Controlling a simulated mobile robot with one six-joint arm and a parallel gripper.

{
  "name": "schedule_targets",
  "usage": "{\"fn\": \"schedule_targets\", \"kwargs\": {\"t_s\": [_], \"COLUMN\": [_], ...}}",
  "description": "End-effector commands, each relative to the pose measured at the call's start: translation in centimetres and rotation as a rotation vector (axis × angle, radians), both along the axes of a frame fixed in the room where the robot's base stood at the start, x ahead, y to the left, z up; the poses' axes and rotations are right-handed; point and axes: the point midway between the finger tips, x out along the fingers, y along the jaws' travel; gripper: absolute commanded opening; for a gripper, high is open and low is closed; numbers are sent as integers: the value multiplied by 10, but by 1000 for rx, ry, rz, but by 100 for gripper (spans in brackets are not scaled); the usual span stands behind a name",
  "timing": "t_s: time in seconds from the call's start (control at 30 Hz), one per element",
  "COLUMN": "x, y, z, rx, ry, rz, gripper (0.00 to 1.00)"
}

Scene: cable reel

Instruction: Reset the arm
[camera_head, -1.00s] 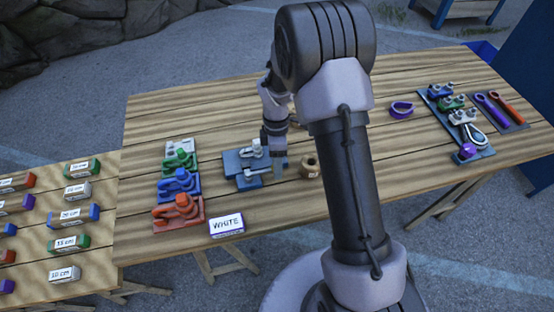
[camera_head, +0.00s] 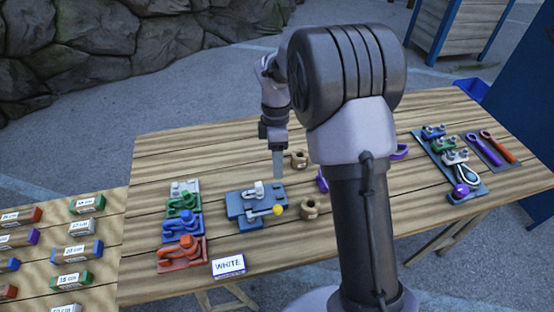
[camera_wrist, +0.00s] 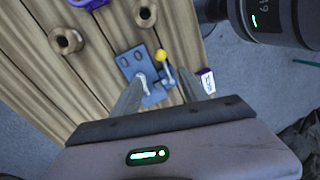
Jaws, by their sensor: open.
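My gripper (camera_head: 277,166) hangs fingers down above the wooden table (camera_head: 350,240), just behind and right of a blue fixture (camera_head: 236,206) with a pale clamp and a yellow ball. In the wrist view my gripper (camera_wrist: 165,98) shows two fingers spread apart with nothing held between them. The blue fixture (camera_wrist: 130,63) and the yellow ball (camera_wrist: 160,55) lie below, beyond the fingertips. The arm's upper links cover part of the table's middle in the head view.
Wooden spools (camera_head: 310,208) stand right of the fixture. Coloured clamps (camera_head: 181,226) and a "WHITE" card (camera_head: 228,266) are at the left front. A tool board (camera_head: 470,185) lies at the right. Labelled blocks (camera_head: 85,251) sit on a side table.

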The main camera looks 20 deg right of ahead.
Motion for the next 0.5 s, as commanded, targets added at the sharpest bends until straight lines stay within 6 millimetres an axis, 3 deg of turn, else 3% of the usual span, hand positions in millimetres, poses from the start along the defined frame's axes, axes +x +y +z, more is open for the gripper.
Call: {"fn": "schedule_targets", "kwargs": {"t_s": [0.2,0.3,0.37,0.5], "x": [0,-9,-24,-91], "y": [0,3,8,24], "z": [0,15,34,73], "rx": [0,-9,-14,30], "ry": [-2,-44,-98,-248], "rz": [-4,-100,-245,-739], "gripper": [52,52,52,52]}}
